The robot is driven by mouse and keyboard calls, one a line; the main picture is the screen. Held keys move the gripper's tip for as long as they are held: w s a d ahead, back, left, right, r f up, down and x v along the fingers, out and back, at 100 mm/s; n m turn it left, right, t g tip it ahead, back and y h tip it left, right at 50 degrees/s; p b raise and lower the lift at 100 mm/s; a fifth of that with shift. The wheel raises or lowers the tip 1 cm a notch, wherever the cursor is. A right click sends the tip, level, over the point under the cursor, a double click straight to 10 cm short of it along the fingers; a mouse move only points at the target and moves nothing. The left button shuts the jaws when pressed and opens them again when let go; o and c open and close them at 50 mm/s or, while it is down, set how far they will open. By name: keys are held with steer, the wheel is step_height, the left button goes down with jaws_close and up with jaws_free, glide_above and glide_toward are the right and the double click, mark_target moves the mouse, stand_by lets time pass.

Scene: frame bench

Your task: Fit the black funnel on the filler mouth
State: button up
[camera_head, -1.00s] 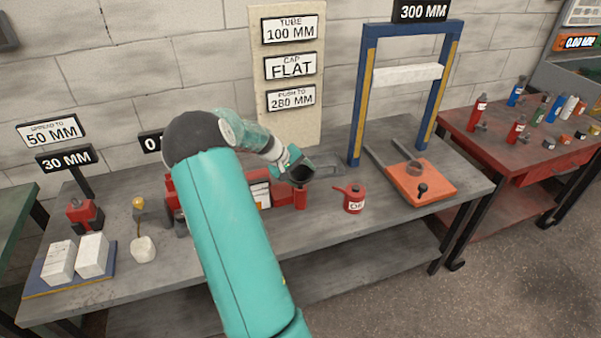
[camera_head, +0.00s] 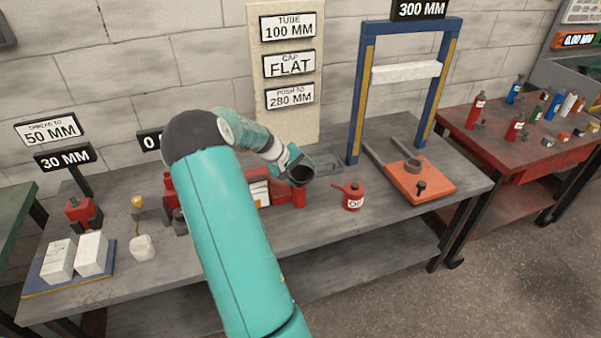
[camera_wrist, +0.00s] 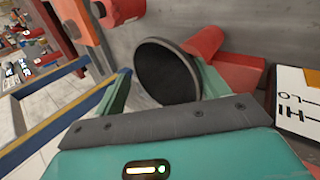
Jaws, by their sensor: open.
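The black funnel (camera_head: 301,175) is at the end of my arm, above the right end of a red body (camera_head: 290,197) on the bench. In the wrist view the funnel's wide dark mouth (camera_wrist: 168,72) shows between the two green fingers of my gripper (camera_wrist: 168,88). The gripper is open, with one finger on each side of the funnel. A red cylindrical part (camera_wrist: 205,46) shows behind the funnel's rim. The filler mouth itself is hidden behind the funnel, so I cannot tell whether the funnel is seated in it.
A red oil can (camera_head: 352,195) stands just right of the funnel. A blue press frame (camera_head: 357,100) and an orange plate (camera_head: 418,182) are farther right. White blocks (camera_head: 92,253) lie at the left.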

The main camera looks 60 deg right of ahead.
steer(key=shift+w+a+f, duration=0.25)
steer(key=shift+a+f, duration=0.15)
steer(key=v, duration=1.4)
steer(key=shift+s+d+r, duration=0.3)
steer(key=shift+d, duration=0.05)
steer(key=w+a+r+n+t+y, duration=0.1)
steer(key=w+a+r+t, duration=0.15)
steer(key=a, duration=0.65)
steer(key=w+a+r+n+t+y, duration=0.15)
steer(key=a+r, duration=0.25)
steer(key=a, duration=0.5)
steer(key=w+a+r+n+t, duration=0.1)
steer(key=w+a+r+t, duration=0.15)
steer(key=a, duration=0.75)
steer(key=s+a+r+n+t+y, duration=0.1)
steer(key=s+a, duration=0.5)
steer(key=a, duration=0.6)
steer(key=s+a+r+n+t+y, duration=0.2)
steer(key=s+a, duration=0.4)
steer(key=a, duration=0.6)
steer(key=shift+r+n+t, duration=0.45)
steer(key=shift+n+t, duration=0.1)
steer(key=shift+n, duration=0.1)
